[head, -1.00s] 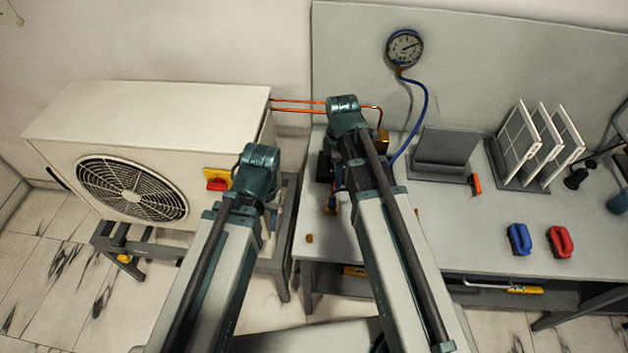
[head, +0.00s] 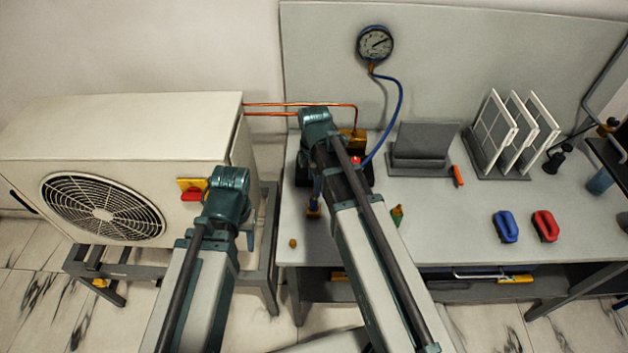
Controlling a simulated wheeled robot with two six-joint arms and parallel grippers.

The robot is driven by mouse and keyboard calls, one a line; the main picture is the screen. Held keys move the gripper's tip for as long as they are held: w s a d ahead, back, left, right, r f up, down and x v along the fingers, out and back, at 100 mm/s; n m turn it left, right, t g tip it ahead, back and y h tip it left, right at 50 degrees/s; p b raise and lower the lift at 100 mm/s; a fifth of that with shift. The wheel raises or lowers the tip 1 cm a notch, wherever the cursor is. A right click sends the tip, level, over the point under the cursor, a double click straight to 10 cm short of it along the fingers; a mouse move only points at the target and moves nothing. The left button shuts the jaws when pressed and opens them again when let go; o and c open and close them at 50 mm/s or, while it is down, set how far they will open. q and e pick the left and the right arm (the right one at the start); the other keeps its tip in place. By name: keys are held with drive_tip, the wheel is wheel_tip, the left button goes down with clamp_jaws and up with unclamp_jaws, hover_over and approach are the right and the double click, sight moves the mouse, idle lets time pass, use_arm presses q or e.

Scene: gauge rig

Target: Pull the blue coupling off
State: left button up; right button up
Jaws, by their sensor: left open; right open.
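A blue hose (head: 401,95) runs from the round gauge (head: 375,44) on the back panel down to a brass block (head: 353,138) on the bench. My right arm hides part of that area, and I cannot make out the blue coupling for certain. A small blue and brass fitting (head: 314,209) stands beside my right forearm. My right gripper (head: 317,122) is above the bench near the brass block, its fingers hidden behind the wrist. My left gripper (head: 230,190) is in front of the white fan unit's right side, its fingers mostly hidden. Neither visibly holds anything.
The white fan unit (head: 120,128) stands left on a grey stand, with copper pipes (head: 290,104) running to the bench. A grey holder (head: 422,150), a rack of white panels (head: 500,130), and blue (head: 505,226) and red (head: 545,225) handled blocks are on the right. The bench front (head: 455,235) is mostly clear.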

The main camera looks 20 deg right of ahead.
sight(314, 199)
wheel_tip(314, 199, down, 9)
drive_tip(key=b, duration=0.7)
drive_tip(key=shift+b, duration=0.35)
drive_tip(key=shift+r, duration=0.1)
clamp_jaws()
